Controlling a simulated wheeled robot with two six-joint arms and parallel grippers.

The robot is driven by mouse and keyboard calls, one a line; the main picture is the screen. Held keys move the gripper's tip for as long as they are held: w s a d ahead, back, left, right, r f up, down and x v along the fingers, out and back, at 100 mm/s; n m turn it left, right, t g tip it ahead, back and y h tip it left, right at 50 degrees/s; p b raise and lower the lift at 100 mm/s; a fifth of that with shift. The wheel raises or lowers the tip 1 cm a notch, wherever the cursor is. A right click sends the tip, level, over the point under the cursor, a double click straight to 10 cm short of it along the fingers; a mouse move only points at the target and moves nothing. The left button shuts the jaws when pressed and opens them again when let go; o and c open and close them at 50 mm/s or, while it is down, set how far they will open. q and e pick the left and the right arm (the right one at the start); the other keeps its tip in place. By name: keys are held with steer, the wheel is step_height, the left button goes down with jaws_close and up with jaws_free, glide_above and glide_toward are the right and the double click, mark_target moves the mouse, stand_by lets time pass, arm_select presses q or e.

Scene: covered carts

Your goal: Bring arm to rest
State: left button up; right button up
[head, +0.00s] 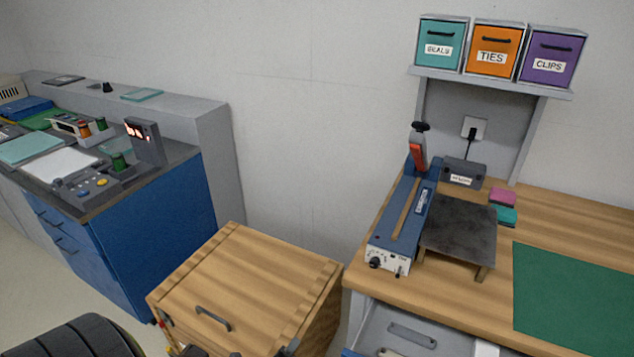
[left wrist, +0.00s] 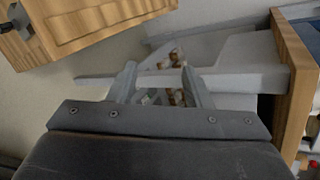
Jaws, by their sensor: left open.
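My left gripper shows in the left wrist view (left wrist: 160,88). Its two grey fingers stand apart with nothing held between them. Behind the fingers is a pale grey drawer or tray (left wrist: 240,55) with small brown and white items in it; whether the fingers touch it I cannot tell. In the head view only dark parts of my own arm show at the bottom edge, and the fingertips are not clear. My right gripper is not in either view.
A wooden cart with a closed lid (head: 240,275) stands at bottom centre. The wooden workbench (head: 570,215) at right carries a blue sealing device (head: 405,220), a dark plate stand (head: 458,230) and a green mat (head: 570,300). A blue cabinet (head: 155,225) stands at left.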

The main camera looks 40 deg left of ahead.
arm_select(q)
steer(key=s+d+f+n+g+h, duration=0.15)
steer(key=s+f+n+g, duration=0.45)
steer(key=s+f+n, duration=0.8)
steer(key=s+d+f+n+g, duration=0.1)
steer(key=s+f+n+g, duration=0.1)
steer(key=s+f, duration=0.3)
steer(key=s+d+f+n+g+h, duration=0.1)
steer(key=s+f+n, duration=0.3)
steer(key=s, duration=0.8)
steer(key=shift+d+f+g, duration=0.6)
steer(key=shift+f+g, duration=0.1)
steer(key=shift+f, duration=0.25)
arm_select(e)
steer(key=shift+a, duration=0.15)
arm_select(q)
steer(key=shift+s, duration=0.1)
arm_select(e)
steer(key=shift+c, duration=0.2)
